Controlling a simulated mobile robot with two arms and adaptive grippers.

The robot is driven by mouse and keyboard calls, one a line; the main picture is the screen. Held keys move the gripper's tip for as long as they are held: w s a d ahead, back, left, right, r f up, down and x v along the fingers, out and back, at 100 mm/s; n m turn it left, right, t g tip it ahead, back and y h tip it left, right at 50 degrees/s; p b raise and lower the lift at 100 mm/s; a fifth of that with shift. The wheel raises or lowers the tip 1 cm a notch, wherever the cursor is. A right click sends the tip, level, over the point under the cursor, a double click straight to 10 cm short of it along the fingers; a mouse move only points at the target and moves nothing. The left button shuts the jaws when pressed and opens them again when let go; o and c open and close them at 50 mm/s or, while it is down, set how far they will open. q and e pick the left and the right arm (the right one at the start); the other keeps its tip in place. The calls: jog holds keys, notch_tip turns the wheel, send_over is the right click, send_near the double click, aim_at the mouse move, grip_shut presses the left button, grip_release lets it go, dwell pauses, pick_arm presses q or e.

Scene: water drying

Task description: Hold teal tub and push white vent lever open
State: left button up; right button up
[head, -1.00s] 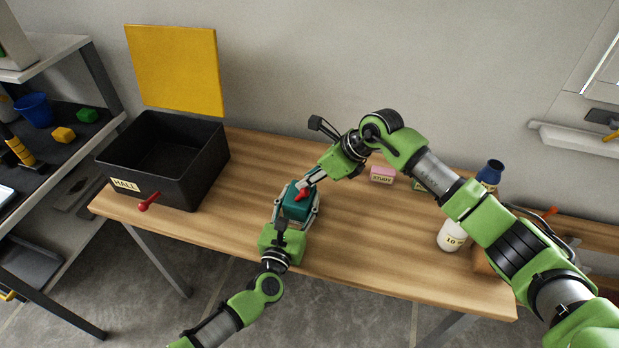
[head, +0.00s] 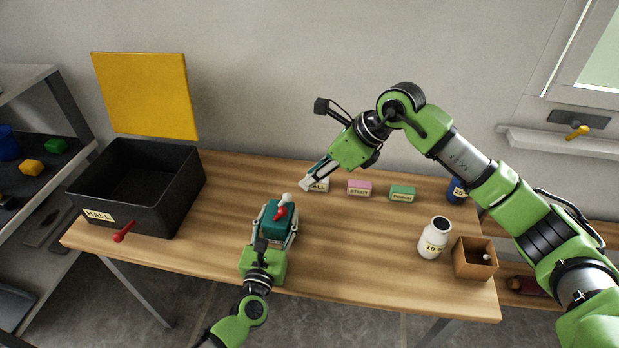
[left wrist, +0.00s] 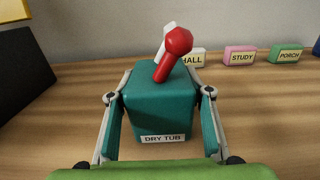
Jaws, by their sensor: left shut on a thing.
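The teal tub (head: 277,222), labelled DRY TUB in the left wrist view (left wrist: 162,105), stands on the wooden table. A red lever (head: 281,211) and a white vent lever (head: 287,197) stick up from its top. In the left wrist view the red lever (left wrist: 174,52) partly covers the white lever (left wrist: 166,38). My left gripper (head: 276,232) is shut on the tub, one finger along each side. My right gripper (head: 305,186) is in the air behind and right of the tub, apart from the levers. Its fingers are seen edge-on, so their opening is unclear.
A black HALL bin (head: 150,212) with a red handle stands at the left. Behind are HALL (head: 319,186), pink STUDY (head: 359,188) and green PORCH (head: 402,193) blocks.

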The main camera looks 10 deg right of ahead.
pick_arm(q)
jog(key=o, duration=1.3)
